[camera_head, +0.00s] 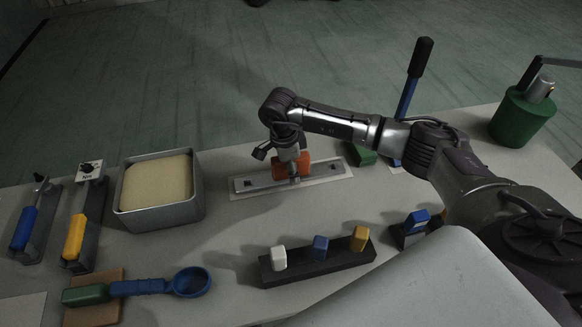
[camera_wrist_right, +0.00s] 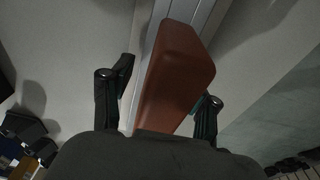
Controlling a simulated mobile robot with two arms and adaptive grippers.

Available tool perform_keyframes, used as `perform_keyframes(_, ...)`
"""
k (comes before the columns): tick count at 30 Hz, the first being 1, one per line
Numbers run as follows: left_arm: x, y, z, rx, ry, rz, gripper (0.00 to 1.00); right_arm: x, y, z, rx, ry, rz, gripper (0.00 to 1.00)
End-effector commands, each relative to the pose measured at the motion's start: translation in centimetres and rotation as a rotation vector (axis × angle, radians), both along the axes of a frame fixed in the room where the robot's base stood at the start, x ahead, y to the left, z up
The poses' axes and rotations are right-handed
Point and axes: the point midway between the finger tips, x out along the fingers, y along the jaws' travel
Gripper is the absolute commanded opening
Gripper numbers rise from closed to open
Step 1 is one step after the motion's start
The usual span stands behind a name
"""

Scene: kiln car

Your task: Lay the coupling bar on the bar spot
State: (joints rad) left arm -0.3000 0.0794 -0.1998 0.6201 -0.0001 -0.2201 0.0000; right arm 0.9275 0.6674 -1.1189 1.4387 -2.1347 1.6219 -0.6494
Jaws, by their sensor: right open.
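The coupling bar (camera_head: 250,183) is a long grey flat bar with an orange block handle (camera_head: 279,168) on top. It lies flat on a pale rectangular patch (camera_head: 344,178) on the table, which I take to be the bar spot. The bar (camera_wrist_right: 190,20) and handle (camera_wrist_right: 176,78) also show in the right wrist view. My right gripper (camera_head: 290,171) is at the handle, with its open fingers (camera_wrist_right: 163,88) on either side of it. Small gaps seem to show beside the handle. My left gripper is out of view.
A square tin of pale sand (camera_head: 199,203) stands left of the bar. A dark rack (camera_head: 330,270) with three coloured blocks is in front. A blue scoop (camera_head: 191,282), blue-handled and yellow-handled tools sit left. A green canister (camera_head: 520,118) stands at the right.

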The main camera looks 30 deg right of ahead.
Motion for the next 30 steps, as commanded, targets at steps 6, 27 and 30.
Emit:
perform_keyframes(6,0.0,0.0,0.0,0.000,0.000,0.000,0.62,0.0,0.0,-0.1,0.000,0.002,0.000,0.60)
perform_keyframes(27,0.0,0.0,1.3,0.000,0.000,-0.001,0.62,0.1,0.2,2.0,0.000,0.000,0.000,0.60)
perform_keyframes(30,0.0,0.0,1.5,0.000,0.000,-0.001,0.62,0.1,0.3,2.4,0.000,0.000,0.000,0.60)
